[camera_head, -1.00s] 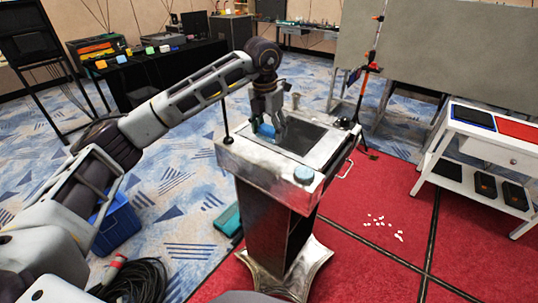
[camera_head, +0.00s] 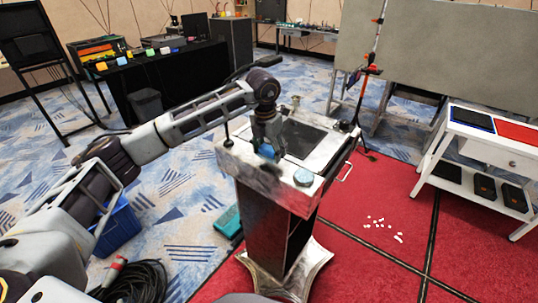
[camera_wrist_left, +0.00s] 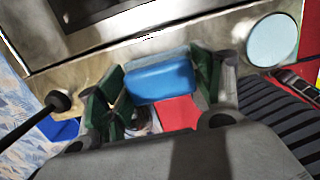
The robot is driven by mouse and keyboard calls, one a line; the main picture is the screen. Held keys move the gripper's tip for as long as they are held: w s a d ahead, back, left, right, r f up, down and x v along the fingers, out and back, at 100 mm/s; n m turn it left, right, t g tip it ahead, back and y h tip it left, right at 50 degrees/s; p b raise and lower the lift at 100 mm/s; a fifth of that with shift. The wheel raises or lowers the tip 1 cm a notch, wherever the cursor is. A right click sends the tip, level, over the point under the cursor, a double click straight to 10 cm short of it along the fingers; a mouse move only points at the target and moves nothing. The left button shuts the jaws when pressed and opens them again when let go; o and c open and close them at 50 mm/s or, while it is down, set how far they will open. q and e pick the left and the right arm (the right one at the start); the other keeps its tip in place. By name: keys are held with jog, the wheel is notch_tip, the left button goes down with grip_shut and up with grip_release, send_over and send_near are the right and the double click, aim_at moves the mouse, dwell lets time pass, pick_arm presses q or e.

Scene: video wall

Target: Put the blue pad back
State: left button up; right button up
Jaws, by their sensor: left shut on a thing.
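The blue pad (camera_head: 267,152) is a small block with rounded edges, held in my left gripper (camera_head: 266,148) over the front part of the silver lectern top (camera_head: 235,158). In the left wrist view the pad (camera_wrist_left: 160,82) sits between the two green-lined fingers of my left gripper (camera_wrist_left: 158,88), which are shut on it. It is near the lectern's front edge; I cannot tell whether it touches the metal. My right gripper is not in view.
A pale blue round disc (camera_head: 304,176) lies on the lectern's front right corner, beside the dark inset panel (camera_head: 303,138). A black microphone (camera_head: 228,142) stands at the left edge. A white cart (camera_head: 480,135) stands right. A teal case (camera_head: 228,221) lies on the floor.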

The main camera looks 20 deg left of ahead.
pick_arm(q)
notch_tip(320, 180, down, 2)
jog(key=shift+f, duration=0.1)
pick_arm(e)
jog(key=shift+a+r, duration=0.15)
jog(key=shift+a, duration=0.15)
pick_arm(q)
jog(key=shift+f, duration=0.15)
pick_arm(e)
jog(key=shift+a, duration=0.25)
